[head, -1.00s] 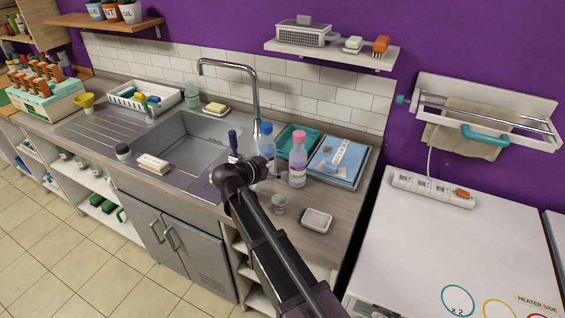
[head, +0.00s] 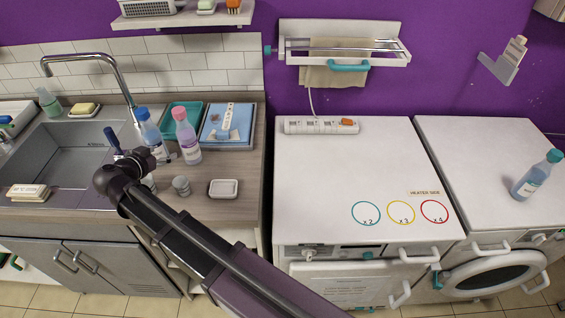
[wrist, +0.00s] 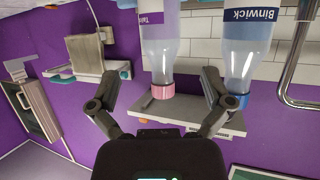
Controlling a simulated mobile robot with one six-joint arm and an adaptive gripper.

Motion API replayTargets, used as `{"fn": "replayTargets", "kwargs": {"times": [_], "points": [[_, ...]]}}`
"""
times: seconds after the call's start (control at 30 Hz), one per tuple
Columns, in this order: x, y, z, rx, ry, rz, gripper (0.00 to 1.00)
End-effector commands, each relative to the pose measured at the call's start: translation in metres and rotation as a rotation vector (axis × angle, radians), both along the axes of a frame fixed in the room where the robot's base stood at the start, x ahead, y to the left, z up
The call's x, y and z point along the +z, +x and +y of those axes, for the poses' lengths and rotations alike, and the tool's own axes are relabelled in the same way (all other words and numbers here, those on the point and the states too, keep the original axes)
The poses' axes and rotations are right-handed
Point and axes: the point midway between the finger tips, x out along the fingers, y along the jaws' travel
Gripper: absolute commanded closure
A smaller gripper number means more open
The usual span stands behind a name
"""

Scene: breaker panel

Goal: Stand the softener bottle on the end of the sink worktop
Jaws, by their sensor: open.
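A bottle with a teal cap and pale blue contents (head: 537,176) stands on the right-hand white appliance; its label is too small to read. On the sink worktop (head: 229,173) stand a pink-capped bottle (head: 187,138) and a blue-capped bottle (head: 149,132). I cannot tell by label which bottle is the softener. My gripper (head: 160,155) is open and empty beside these two bottles. In the wrist view, which is upside down, the pink-capped bottle (wrist: 163,55) shows between the open fingers, and the blue-capped bottle (wrist: 250,45), marked Binwick, is by the right finger.
A small grey cup (head: 181,186), a white dish (head: 224,188), a teal tray (head: 183,110) and a blue folder-like item (head: 228,122) occupy the worktop's end. A power strip (head: 321,126) lies on the middle appliance (head: 350,170), otherwise mostly clear. A rack (head: 340,50) hangs above.

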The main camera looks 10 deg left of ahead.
Motion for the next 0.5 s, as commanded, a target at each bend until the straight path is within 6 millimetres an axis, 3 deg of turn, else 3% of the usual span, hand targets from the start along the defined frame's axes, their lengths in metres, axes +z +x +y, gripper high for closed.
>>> {"fn": "replayTargets", "kwargs": {"times": [0.27,0.37,0.5], "points": [[-0.003,0.007,-0.013,-0.014,-0.012,0.021,0.00],[-0.007,0.016,-0.031,-0.030,-0.029,0.052,0.00],[-0.017,0.035,-0.070,-0.064,-0.067,0.125,0.00]]}}
